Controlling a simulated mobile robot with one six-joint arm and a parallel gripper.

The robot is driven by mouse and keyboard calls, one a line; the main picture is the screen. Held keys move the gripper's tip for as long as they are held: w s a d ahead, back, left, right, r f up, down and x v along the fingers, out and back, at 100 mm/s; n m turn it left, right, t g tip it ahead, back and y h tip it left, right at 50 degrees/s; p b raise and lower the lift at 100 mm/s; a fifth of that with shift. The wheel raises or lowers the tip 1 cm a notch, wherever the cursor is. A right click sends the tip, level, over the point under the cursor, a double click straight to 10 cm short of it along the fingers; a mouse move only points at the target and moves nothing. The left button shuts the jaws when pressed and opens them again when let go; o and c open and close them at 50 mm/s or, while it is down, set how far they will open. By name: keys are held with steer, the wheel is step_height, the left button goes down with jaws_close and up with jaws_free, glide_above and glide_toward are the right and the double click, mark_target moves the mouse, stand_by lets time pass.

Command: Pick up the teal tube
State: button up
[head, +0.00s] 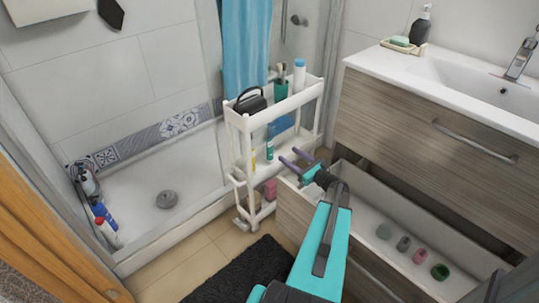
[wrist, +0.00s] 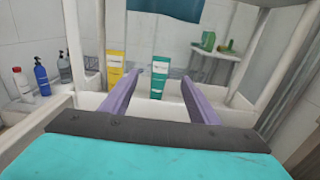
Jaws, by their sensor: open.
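The teal tube (wrist: 160,72) stands upright on a white cart shelf in the wrist view, between my fingers in the picture and farther off. In the head view the teal tube (head: 270,149) shows small on the cart's middle level. My gripper (head: 289,155) is open and empty, with purple fingers pointing at the cart from its right side. In the wrist view the fingers (wrist: 162,76) reach forward on both sides of the tube's outline, not touching it. The tube's lower end is partly hidden by the shelf's front rim.
A yellow tube (wrist: 113,72) stands left of the teal one. White cart posts (wrist: 75,45) flank the opening. The cart's top (head: 300,98) holds a black caddy (head: 249,102), a teal cup (head: 280,90) and a white bottle (head: 299,75). An open drawer (head: 375,215) lies right of my arm.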

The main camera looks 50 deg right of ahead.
mark_target(270, 142)
steer(key=shift+w+d+b, duration=0.15)
steer(key=shift+w+d, duration=0.05)
steer(key=shift+w, duration=1.9)
steer(key=shift+w+d+b, duration=0.15)
steer(key=shift+w+d, duration=0.05)
steer(key=shift+w, duration=1.9)
steer(key=shift+w+d+f+b, duration=0.15)
steer(key=shift+w+b, duration=0.2)
steer(key=shift+w, duration=2.25)
steer(key=shift+c, duration=0.2)
jaws_close()
